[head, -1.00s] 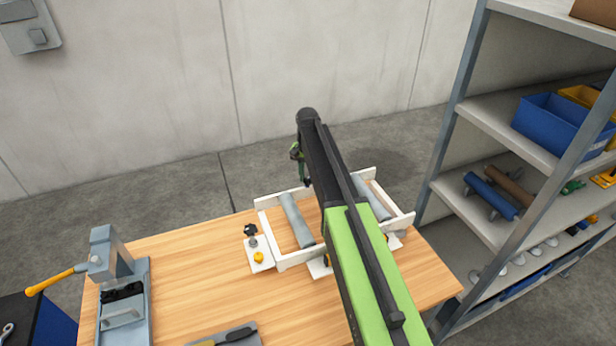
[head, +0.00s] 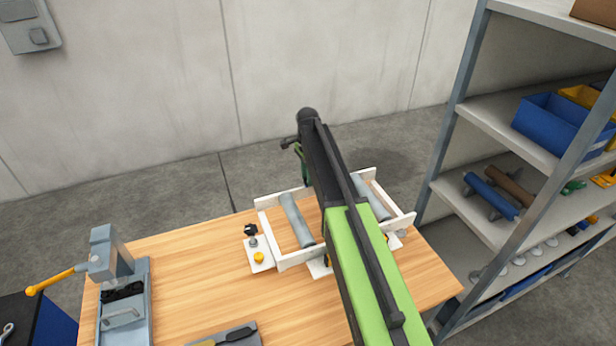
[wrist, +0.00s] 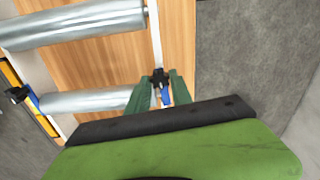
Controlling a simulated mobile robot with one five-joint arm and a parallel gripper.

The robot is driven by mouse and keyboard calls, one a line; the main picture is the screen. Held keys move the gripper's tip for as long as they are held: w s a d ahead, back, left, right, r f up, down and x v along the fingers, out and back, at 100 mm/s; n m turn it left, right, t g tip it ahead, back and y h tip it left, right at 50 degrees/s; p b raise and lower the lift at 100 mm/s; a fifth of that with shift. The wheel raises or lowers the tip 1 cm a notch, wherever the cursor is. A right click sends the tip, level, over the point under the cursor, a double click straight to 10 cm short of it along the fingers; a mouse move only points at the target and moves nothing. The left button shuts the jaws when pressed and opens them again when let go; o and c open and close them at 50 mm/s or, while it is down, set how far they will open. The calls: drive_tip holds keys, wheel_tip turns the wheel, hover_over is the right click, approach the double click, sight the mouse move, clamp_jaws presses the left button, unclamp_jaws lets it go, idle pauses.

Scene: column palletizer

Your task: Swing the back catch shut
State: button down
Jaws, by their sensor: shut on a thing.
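The white roller frame (head: 264,222) sits at the back of the wooden bench, with grey rollers (head: 297,220) across it. In the wrist view my gripper (wrist: 161,80) has its green fingers on either side of a black knob with a blue piece below it, the back catch (wrist: 167,98). The fingers are shut on it, beside the end of a white rail (wrist: 155,40). Another blue catch with a black knob (wrist: 16,95) shows at the left edge. In the head view my arm hides the held catch and most of the gripper.
A grey press with a yellow handle (head: 57,280) stands at the bench's left. A white plate with a black knob and yellow button (head: 258,257) sits by the frame. A metal shelf (head: 480,210) stands close on the right.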

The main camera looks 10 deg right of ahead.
drive_tip(key=shift+m, duration=0.6)
drive_tip(key=c, duration=1.1)
unclamp_jaws()
drive_tip(key=shift+c, duration=0.2)
drive_tip(key=shift+r, duration=0.1)
wheel_tip(320, 180, up, 17)
drive_tip(key=p, duration=1.7)
drive_tip(key=shift+r, duration=0.1)
